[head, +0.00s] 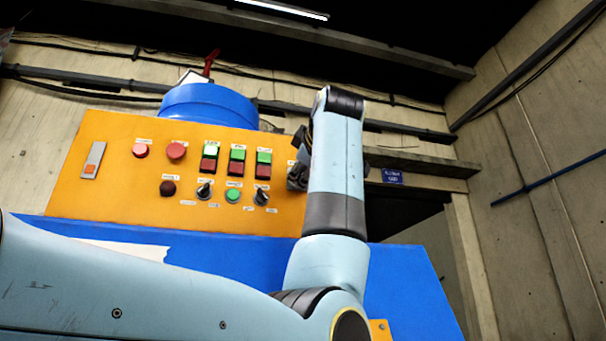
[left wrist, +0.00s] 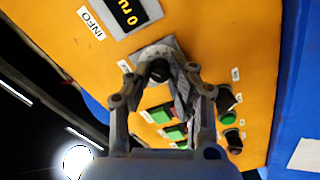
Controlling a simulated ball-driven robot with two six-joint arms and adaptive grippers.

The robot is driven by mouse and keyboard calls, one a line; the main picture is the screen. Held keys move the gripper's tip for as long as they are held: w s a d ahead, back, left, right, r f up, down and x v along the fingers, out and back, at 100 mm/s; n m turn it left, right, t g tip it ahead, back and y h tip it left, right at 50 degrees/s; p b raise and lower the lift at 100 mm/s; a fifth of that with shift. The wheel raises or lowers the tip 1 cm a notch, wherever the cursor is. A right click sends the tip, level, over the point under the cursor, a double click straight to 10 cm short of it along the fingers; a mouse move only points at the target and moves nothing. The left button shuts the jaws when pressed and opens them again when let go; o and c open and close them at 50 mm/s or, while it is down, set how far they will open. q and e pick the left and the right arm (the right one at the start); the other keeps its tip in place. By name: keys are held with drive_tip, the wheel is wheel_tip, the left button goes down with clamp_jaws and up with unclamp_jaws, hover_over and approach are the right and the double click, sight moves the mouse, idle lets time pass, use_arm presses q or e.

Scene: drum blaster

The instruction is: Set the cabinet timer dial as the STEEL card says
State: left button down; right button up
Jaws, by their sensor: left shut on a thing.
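The orange cabinet panel (head: 120,150) carries rows of buttons and switches. In the left wrist view, a dark round knob (left wrist: 157,70), which looks like the timer dial, sits on a grey square plate (left wrist: 147,53). My left gripper (left wrist: 162,76) has its fingers on both sides of this knob and is shut on it. In the head view my left gripper (head: 297,175) is at the panel's right part, largely hidden behind my arm. The dial's scale is too covered and small to read. No STEEL card can be made out. My right gripper is not in view.
A black display (left wrist: 127,13) with yellow characters and an INFO label (left wrist: 91,22) are near the knob. Red and green switches (head: 237,160), a green button (head: 232,196) and black selector knobs (head: 204,191) lie left of my gripper. A blue drum (head: 208,104) stands behind.

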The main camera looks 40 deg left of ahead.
use_arm(q)
drive_tip(key=shift+f+n+b, duration=0.15)
drive_tip(key=shift+n+b, duration=0.3)
drive_tip(key=shift+n, duration=6.25)
drive_tip(key=c, duration=1.2)
unclamp_jaws()
drive_tip(key=shift+d, duration=0.1)
drive_tip(key=v, duration=0.7)
drive_tip(key=shift+s+d, duration=0.1)
